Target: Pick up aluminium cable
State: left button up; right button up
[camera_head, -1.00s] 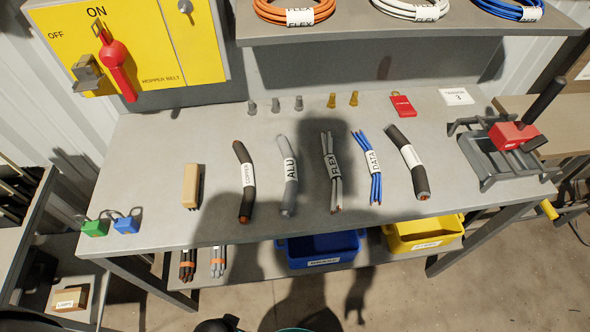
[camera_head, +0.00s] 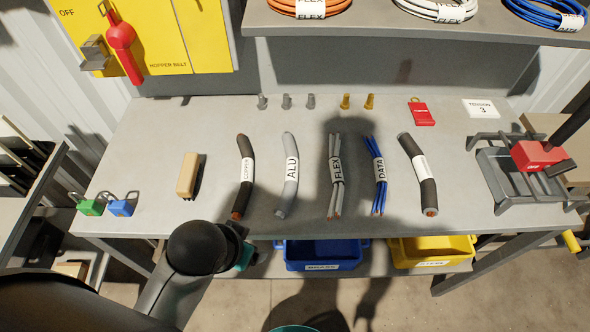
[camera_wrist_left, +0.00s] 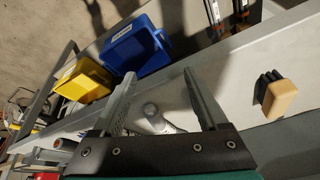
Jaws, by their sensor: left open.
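The aluminium cable (camera_head: 284,198) is a grey, slightly bent piece with a white ALU label. It lies on the workbench (camera_head: 225,130) between the COPPER cable (camera_head: 240,203) and the FLEX bundle (camera_head: 335,205). In the left wrist view, my left gripper (camera_wrist_left: 159,76) is open. A grey cable end (camera_wrist_left: 150,109) shows between its fingers, apart from both; it looks like the aluminium cable, partly hidden by the gripper's base. In the head view, my left arm reaches to the bench's front edge and its fingers are not clearly visible. My right gripper is not in view.
A DATA bundle (camera_head: 379,190) and a thick black cable (camera_head: 420,180) lie further right. A wooden-backed brush (camera_head: 187,176) and padlocks (camera_head: 120,207) are on the left. Blue (camera_head: 318,255) and yellow (camera_head: 432,250) bins stand below. A red-topped vise (camera_head: 535,155) is at right.

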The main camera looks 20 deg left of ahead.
pick_arm(q)
jog(key=w+d+r+m+t+h, duration=0.1)
jog(key=w+d+r+m+t, duration=0.15)
jog(key=w+r+t, duration=0.55)
jog(key=w+d+r+m+t, duration=0.1)
jog(key=w+d+r+t, duration=0.3)
jog(key=w+r, duration=0.85)
jog(key=d+r+m+t+h, duration=0.3)
jog(key=d+r+m+h, duration=0.6)
jog(key=r, duration=0.3)
jog(key=s+d+r+m+g+h, duration=0.2)
jog(key=s+d+m+g+h, duration=0.4)
jog(key=d+m+g+h, duration=0.55)
jog(key=m+g+y+b, duration=0.1)
jog(key=m+g+y, duration=0.65)
jog(key=y, duration=1.45)
send_over(292, 169)
jog(key=shift+m+t, duration=0.6)
jog(key=shift+m, duration=0.15)
notch_tip(292, 169, down, 29)
jog(key=shift+a+r, duration=0.1)
jog(key=shift+r, duration=0.05)
jog(key=shift+h, duration=0.25)
jog(key=shift+f+b, duration=0.35)
jog(key=shift+f, duration=2.6)
